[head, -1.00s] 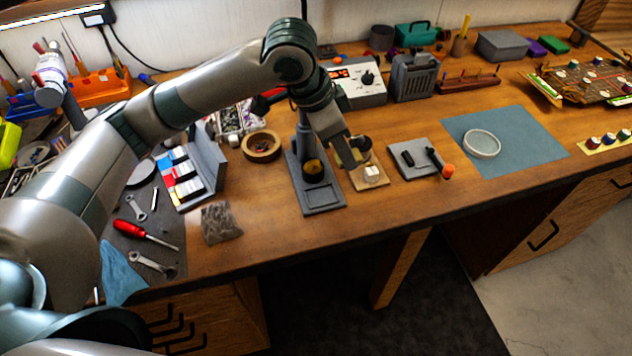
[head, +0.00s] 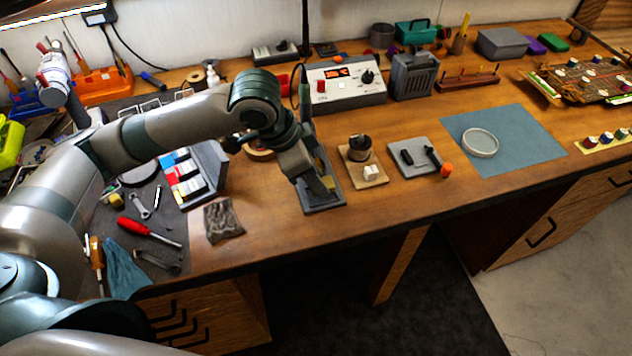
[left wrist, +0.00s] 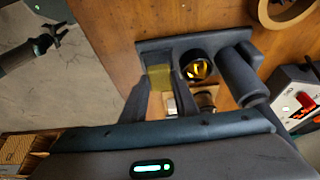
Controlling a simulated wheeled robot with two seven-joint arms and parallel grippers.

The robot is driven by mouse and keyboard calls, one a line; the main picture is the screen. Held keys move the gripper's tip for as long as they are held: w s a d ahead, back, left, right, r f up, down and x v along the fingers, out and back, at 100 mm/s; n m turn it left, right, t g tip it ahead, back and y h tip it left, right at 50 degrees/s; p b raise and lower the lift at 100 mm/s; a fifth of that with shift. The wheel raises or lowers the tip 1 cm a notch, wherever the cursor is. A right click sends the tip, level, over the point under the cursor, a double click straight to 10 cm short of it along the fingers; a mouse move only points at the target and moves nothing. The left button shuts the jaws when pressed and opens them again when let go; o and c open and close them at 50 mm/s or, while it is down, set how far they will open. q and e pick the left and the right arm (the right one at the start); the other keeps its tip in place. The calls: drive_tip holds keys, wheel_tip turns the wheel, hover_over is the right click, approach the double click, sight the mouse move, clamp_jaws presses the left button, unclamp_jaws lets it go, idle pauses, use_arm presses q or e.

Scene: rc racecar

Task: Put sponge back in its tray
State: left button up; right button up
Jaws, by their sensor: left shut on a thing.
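The yellow sponge (left wrist: 160,78) is between the fingers of my left gripper (left wrist: 158,92), which is shut on it. In the head view my left gripper (head: 327,188) points down over the front part of the grey soldering-iron stand (head: 338,205), where its tray is; the fingers cover most of the tray. In the left wrist view the stand (left wrist: 150,46) lies just beyond the sponge. I cannot tell whether the sponge touches the tray floor. My right gripper (left wrist: 52,32) shows small in the left wrist view, over the floor, its fingers apart and empty.
A wooden block with a dark round tin (head: 360,148) stands right of the stand. The soldering station (head: 345,84) is behind. A grey pad with a black tool (head: 413,157) lies further right. A crumpled grey bag (head: 222,220) lies left; bare wood lies between.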

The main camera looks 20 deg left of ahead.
use_arm(q)
drive_tip(key=shift+f, duration=1.15)
use_arm(e)
drive_tip(key=shift+s+d+r, duration=0.1)
drive_tip(key=shift+s+r, duration=0.05)
drive_tip(key=shift+s, duration=0.45)
use_arm(q)
drive_tip(key=shift+s+a+f, duration=0.1)
drive_tip(key=shift+s+f, duration=0.05)
drive_tip(key=shift+f, duration=0.05)
use_arm(e)
drive_tip(key=shift+w, duration=0.1)
